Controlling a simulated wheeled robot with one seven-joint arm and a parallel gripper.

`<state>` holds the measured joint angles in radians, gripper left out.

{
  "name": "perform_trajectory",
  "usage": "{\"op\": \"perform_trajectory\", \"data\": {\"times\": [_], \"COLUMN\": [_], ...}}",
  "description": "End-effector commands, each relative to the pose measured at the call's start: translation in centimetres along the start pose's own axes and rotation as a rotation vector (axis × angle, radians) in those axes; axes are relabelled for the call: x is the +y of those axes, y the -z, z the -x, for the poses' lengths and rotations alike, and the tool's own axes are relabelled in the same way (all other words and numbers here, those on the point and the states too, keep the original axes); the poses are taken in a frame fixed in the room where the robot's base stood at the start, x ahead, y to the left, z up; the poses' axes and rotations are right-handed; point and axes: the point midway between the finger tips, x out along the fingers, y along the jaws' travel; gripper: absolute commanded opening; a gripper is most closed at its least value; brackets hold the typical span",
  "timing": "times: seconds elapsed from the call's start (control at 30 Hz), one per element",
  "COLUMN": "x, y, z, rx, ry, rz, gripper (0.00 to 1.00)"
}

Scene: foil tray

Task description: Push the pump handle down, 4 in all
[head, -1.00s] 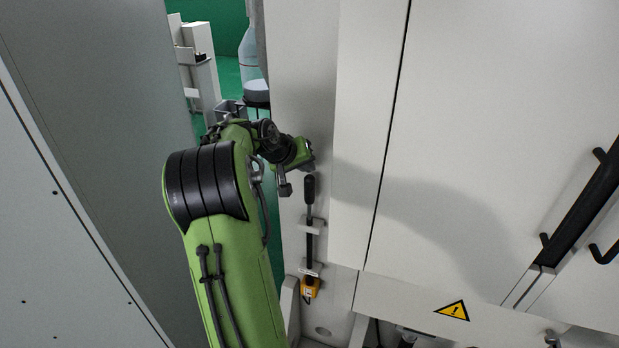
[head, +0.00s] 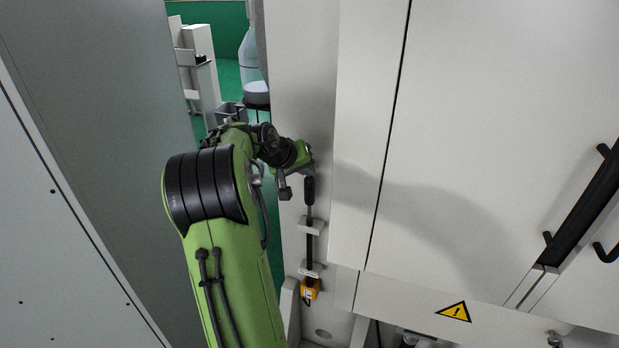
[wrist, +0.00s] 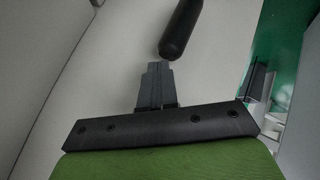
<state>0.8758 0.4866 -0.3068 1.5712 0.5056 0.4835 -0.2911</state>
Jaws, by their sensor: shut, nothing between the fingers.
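The pump handle (head: 309,190) is a black rounded grip on a dark rod, upright against the pale wall panel. The rod runs down through two light brackets to a small orange block (head: 310,289). My gripper (head: 285,192) is beside the top of the handle, just to its left in the head view. In the wrist view my gripper (wrist: 157,68) has its grey fingers shut together and empty. The rounded end of the handle (wrist: 181,32) lies just beyond the fingertips there, a little to the right. I cannot tell whether they touch.
A tall white cabinet front (head: 480,130) with a black bar handle (head: 582,212) stands to the right. A grey panel (head: 100,110) closes the left side. Through the gap between them a clear bottle (head: 251,68) shows. A yellow warning sign (head: 454,311) is low on the cabinet.

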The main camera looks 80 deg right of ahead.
Motion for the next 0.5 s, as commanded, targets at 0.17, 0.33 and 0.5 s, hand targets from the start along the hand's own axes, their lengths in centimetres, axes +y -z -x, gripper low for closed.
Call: {"op": "perform_trajectory", "data": {"times": [0.17, 0.33, 0.5], "x": [-0.19, -0.3, -0.41], "y": [-0.26, -0.38, -0.5], "z": [-0.27, -0.42, -0.57], "rx": [-0.004, -0.004, -0.005], "ry": [0.0, 0.0, 0.0], "rz": [0.002, 0.002, 0.002], "gripper": [0.0, 0.0, 0.0]}}
